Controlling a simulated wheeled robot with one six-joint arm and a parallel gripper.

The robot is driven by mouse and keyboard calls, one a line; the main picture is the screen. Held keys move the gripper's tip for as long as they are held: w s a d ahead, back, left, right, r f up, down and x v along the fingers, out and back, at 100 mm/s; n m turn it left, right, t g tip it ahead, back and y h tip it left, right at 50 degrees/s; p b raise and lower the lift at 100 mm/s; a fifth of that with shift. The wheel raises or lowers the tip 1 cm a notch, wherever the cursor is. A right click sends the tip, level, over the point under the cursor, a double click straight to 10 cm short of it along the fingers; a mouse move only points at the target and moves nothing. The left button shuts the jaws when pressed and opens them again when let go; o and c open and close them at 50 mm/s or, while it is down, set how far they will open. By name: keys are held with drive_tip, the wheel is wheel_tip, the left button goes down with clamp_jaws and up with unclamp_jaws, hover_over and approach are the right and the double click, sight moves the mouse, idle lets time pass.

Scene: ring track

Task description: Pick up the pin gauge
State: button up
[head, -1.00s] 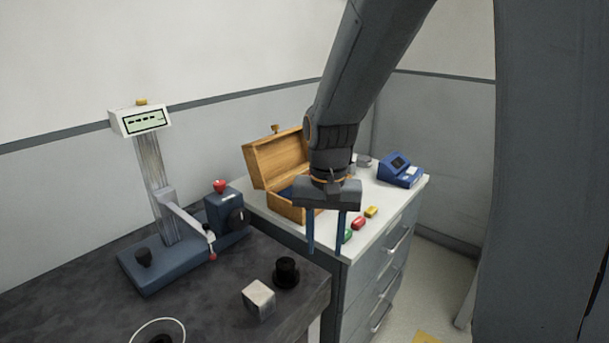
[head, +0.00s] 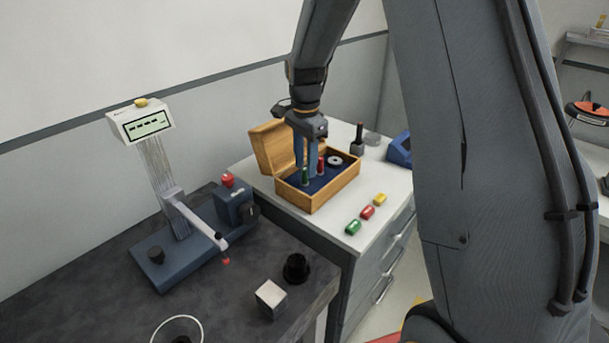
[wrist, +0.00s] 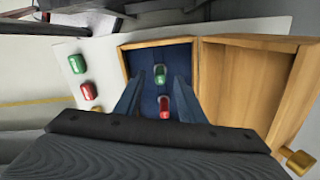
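An open wooden box (head: 330,196) with a dark blue lining stands on the white cabinet top. A green-topped piece (head: 305,176) and a red-topped piece (head: 321,166) stand in it, with a grey ring (head: 335,160) behind them. I cannot tell which piece is the pin gauge. My gripper (head: 309,172) points down into the box, fingers apart. In the wrist view, the green piece (wrist: 160,75) and the red piece (wrist: 164,107) show in the gap between my open fingers (wrist: 157,90). Contact is not visible.
Green (head: 353,227), red (head: 367,212) and yellow (head: 379,199) blocks lie in front of the box. The raised box lid (head: 269,148) stands at its left. A measuring stand (head: 165,200) and a metal cube (head: 271,297) are on the dark bench.

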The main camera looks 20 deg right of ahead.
sight(305, 180)
drive_tip(key=shift+a+f, duration=0.1)
drive_tip(key=shift+f, duration=1.05)
clamp_jaws()
